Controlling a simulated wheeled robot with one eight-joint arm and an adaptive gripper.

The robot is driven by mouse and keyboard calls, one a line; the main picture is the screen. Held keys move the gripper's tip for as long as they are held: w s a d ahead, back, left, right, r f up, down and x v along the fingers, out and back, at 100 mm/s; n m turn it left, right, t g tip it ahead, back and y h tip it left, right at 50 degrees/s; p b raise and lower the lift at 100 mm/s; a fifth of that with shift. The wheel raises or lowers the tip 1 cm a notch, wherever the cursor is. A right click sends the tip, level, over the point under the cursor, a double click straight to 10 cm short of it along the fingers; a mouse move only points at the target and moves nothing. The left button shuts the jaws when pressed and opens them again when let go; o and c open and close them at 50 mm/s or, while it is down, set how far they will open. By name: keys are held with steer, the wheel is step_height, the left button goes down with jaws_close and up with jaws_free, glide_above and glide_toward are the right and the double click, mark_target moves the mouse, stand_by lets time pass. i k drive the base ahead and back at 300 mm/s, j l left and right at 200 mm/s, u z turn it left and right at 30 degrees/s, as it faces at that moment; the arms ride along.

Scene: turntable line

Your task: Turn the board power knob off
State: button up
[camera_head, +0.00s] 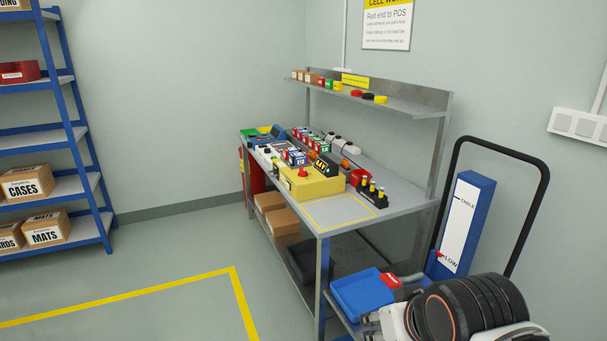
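A workbench (395,189) stands at the centre against the wall. On its front edge is a yellow box (320,187) with a round red button or knob (303,172) on top. Further left on the bench are small blue, green and red items and a dark round part (267,150), all too small to read. I cannot tell which of these is the board power knob or how it is set. Part of my arm, white with black rings, shows at the bottom right. My gripper is not visible.
A black block with yellow-topped pegs (372,193) stands on the bench's right part. A shelf (400,104) runs above the bench. A lift cart with a blue column (467,222) and blue tray (358,292) stands right. Blue racking (93,170) is left; yellow-lined floor between is clear.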

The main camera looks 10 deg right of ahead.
mark_target(302, 173)
steer(key=i+j, duration=0.2)
steer(key=i, duration=0.3)
steer(key=i+j, duration=0.25)
steer(key=i, duration=0.25)
steer(key=i+j+z, duration=0.25)
steer(key=i+j, duration=0.2)
steer(key=i, duration=0.2)
steer(key=i+j+z, duration=0.2)
steer(key=i+j, duration=0.35)
steer(key=i+u, duration=0.3)
steer(key=k, duration=0.1)
